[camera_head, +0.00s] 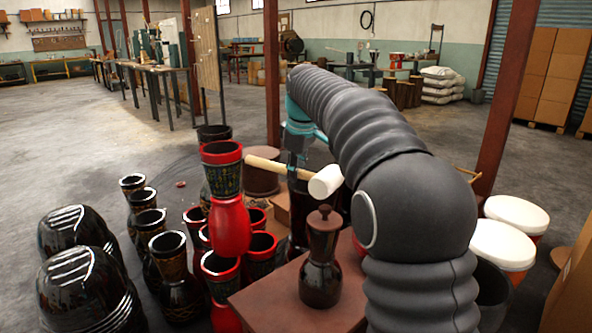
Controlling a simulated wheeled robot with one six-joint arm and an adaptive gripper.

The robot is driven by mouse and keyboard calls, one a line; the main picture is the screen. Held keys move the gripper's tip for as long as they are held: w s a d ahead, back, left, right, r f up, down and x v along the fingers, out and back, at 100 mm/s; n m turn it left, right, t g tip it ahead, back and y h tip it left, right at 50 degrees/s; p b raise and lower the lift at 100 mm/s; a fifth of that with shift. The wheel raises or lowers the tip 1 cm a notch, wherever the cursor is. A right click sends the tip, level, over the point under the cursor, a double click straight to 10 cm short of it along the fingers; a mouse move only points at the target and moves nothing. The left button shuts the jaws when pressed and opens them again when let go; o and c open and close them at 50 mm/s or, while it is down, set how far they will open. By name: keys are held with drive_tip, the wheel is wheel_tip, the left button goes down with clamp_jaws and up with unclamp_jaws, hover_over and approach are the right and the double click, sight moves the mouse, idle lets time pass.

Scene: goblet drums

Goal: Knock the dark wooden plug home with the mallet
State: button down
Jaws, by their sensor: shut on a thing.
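My gripper (294,166) is shut on the mallet's pale wooden handle (258,163), partly hidden behind the arm's end. The mallet's white head (326,181) points right and toward the camera. A dark brown goblet-shaped wooden drum (320,283) stands upright on a reddish-brown table (272,305). The dark wooden plug (323,221), with a round knob, sits on the drum's top, and its lower edge stands at the rim. In the picture the mallet head is just above the knob with a small gap; its depth relative to the plug is unclear.
Red and black goblet drums (231,225) stand close together left of the table. Large glossy black drums (85,288) are at the lower left. White-topped drums (502,245) stand at the right. A rust-red post (272,75) rises behind the arm. Open floor lies at the left.

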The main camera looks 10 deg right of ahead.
drive_tip(key=shift+r, duration=2.55)
